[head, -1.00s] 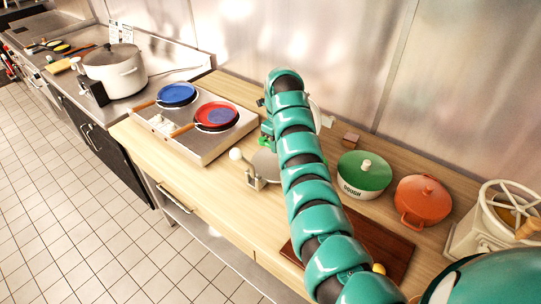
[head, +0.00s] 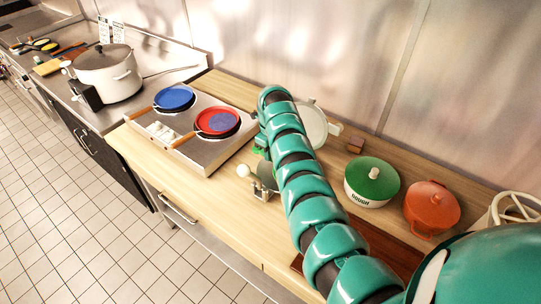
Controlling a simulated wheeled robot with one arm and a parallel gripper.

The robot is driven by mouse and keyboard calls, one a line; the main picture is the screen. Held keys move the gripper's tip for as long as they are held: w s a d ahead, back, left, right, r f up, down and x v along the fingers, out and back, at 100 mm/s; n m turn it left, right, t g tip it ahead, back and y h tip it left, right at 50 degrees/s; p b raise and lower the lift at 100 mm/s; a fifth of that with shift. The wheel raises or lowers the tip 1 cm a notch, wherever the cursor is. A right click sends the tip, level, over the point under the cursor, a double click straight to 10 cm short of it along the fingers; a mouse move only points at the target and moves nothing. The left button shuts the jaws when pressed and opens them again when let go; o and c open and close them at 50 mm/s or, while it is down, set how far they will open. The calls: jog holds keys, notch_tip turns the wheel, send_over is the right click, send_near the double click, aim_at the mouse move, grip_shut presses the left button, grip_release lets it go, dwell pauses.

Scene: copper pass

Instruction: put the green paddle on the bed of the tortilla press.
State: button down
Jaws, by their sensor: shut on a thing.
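The tortilla press stands on the wooden counter, partly behind my arm. Its grey bed (head: 266,176) shows left of the arm, with a white-knobbed lever (head: 243,171) at the front. Its round pale upper plate (head: 312,124) stands raised on the arm's right side. My gripper (head: 259,149) is at the arm's far end, mostly hidden by the arm, over the press's left-rear side. A small bit of the green paddle (head: 258,153) shows at the gripper, which is shut on it. Most of the paddle is hidden, and its height above the bed cannot be told.
A griddle (head: 205,157) with a blue pan (head: 174,98) and a red pan (head: 217,121) stands left of the press. The counter's front left is clear.

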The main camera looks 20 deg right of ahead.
jog(key=shift+s+f, duration=0.15)
jog(key=shift+f, duration=0.3)
jog(key=shift+f+p, duration=0.5)
jog(key=shift+f, duration=0.6)
jog(key=shift+f, duration=0.2)
jog(key=c, duration=1.3)
grip_release()
jog(key=shift+o, duration=0.2)
jog(key=shift+r, duration=0.25)
